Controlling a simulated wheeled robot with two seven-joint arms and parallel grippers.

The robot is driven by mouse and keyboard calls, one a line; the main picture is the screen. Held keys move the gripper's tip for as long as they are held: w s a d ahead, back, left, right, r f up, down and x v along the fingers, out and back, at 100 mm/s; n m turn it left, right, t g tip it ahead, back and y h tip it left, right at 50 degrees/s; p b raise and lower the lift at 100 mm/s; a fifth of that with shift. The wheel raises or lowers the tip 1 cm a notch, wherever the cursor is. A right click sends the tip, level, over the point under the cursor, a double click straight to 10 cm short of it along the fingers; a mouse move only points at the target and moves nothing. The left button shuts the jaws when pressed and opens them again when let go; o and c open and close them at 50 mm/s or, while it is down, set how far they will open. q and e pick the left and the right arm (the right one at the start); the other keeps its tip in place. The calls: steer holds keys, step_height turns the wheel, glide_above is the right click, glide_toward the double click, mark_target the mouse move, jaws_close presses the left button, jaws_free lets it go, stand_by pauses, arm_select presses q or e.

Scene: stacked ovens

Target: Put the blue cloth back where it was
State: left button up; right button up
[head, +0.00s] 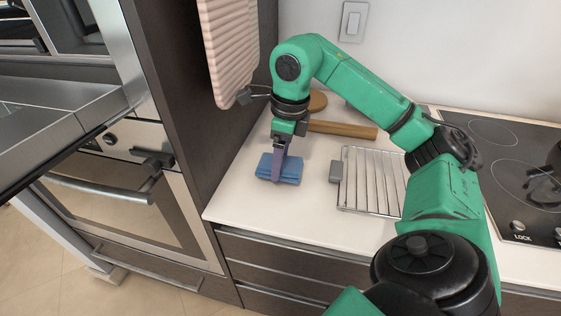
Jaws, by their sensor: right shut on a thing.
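The blue cloth (290,170) is a small folded pad at the left part of the white counter. My right gripper (278,172) points down from above and is shut on the cloth. Its fingers cover the middle of the cloth. The cloth lies on the counter or just above it; I cannot tell which. My left gripper is not in view.
A wire rack (365,180) lies right of the cloth, with a wooden rolling pin (345,130) behind. A pink ribbed cloth or mitt (228,45) hangs on the cabinet side. A black cooktop (515,160) is at right. Ovens stand at left. The counter's front left is clear.

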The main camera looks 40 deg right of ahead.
mark_target(287, 164)
steer(key=shift+f, duration=1.3)
steer(key=o, duration=1.2)
steer(key=shift+c, duration=0.2)
steer(key=shift+r, duration=0.35)
steer(key=r, duration=0.2)
steer(key=r+p, duration=0.1)
steer(key=r, duration=0.3)
steer(key=shift+s+d, duration=0.1)
steer(key=shift+s, duration=0.2)
steer(key=r+p, duration=0.4)
steer(key=r, duration=0.1)
steer(key=shift+s+d+r, duration=0.2)
steer(key=shift+s+r, duration=0.05)
steer(key=shift+s, duration=0.15)
